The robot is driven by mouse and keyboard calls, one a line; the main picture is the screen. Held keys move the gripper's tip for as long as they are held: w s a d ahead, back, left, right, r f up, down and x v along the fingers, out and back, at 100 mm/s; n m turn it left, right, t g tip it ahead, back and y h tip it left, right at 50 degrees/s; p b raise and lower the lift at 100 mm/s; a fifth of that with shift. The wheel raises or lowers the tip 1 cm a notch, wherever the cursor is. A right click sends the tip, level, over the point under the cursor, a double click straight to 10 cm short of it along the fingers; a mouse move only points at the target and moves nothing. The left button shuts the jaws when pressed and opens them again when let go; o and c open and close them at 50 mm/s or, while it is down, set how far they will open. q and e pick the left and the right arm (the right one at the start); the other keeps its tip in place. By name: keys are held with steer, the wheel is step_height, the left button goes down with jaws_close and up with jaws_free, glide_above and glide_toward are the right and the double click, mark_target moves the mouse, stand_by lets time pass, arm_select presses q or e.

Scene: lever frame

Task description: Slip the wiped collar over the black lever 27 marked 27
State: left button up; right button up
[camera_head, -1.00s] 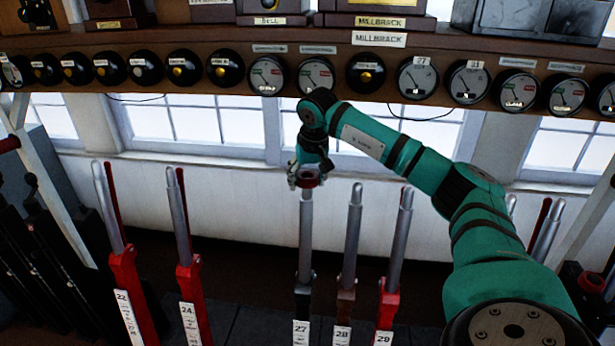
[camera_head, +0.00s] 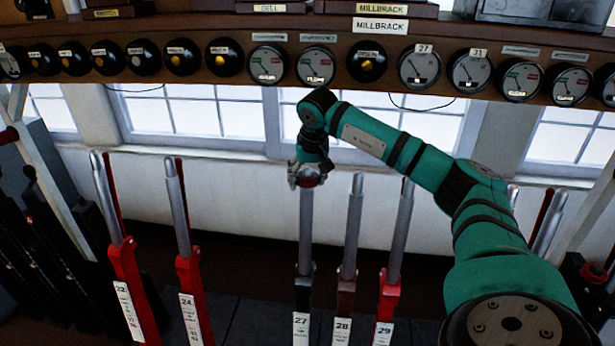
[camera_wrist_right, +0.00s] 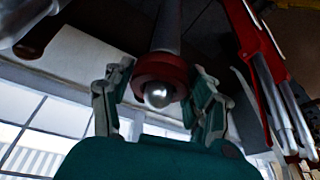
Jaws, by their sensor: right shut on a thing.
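The black lever 27 (camera_head: 306,235) stands upright, with a silver shaft, a black lower body and a white "27" label. My right gripper (camera_head: 308,178) is at its top, shut on the red collar (camera_head: 311,181). In the right wrist view the collar (camera_wrist_right: 160,73) sits between the two fingers of the gripper (camera_wrist_right: 158,100). The rounded silver tip of the lever (camera_wrist_right: 158,96) shows through the collar, so the collar is around the shaft near its top. In the head view the gripper partly hides the collar and the lever tip. My left gripper is not in view.
Lever 28 (camera_head: 351,230) and red lever 29 (camera_head: 390,290) stand close on the right. Red levers 24 (camera_head: 190,280) and 22 (camera_head: 126,265) stand on the left, with a gap before lever 27. A shelf with dials (camera_head: 418,70) runs above, in front of windows.

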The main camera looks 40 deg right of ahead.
steer(key=o, duration=1.2)
steer(key=shift+c, duration=0.2)
steer(key=shift+o, duration=0.5)
steer(key=shift+p+v, duration=1.8)
steer(key=shift+v, duration=2.75)
